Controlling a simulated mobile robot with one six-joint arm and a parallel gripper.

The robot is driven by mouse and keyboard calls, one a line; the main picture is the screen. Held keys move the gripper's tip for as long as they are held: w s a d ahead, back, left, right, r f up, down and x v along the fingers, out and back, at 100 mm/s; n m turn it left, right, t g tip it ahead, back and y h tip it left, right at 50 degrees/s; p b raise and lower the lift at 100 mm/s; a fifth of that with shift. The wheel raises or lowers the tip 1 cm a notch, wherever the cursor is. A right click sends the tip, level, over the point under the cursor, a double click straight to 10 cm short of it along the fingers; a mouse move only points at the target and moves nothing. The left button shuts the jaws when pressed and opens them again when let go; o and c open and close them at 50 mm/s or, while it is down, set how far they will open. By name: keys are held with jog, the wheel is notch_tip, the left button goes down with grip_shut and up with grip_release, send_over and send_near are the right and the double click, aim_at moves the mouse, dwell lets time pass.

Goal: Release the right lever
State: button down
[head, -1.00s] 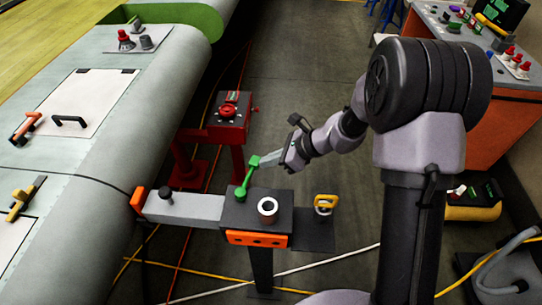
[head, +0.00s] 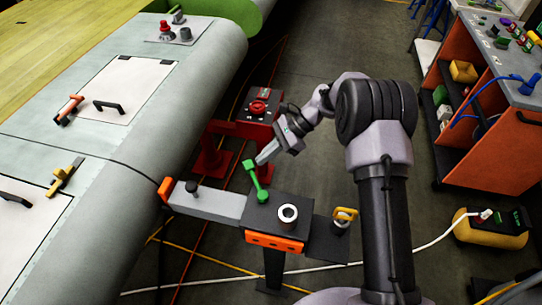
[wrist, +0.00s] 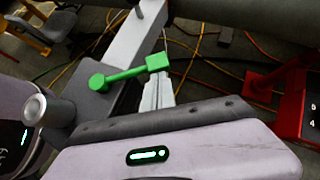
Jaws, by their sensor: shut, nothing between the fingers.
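The green lever (head: 257,181) stands on the dark block (head: 310,229) of the jig stand. Its round pivot is at the block's left side, and its arm points up and left to a square end. My gripper (head: 264,156) is shut and empty, its pale fingertips just right of the lever's square end. In the wrist view the lever (wrist: 125,74) runs from its round pivot to the square end, and my fingers (wrist: 157,93) lie directly below that end. I cannot tell whether they touch it.
A grey bar (head: 207,202) with a black knob reaches left toward the wing (head: 105,150). A white-topped ring (head: 288,214) and a yellow clasp (head: 344,214) are on the stand's right. A red stand (head: 262,108) is behind my gripper. Cables cross the floor.

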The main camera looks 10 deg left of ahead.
jog(key=shift+s+a, duration=0.1)
jog(key=shift+a, duration=0.3)
jog(key=shift+r, duration=0.1)
dwell(0.3)
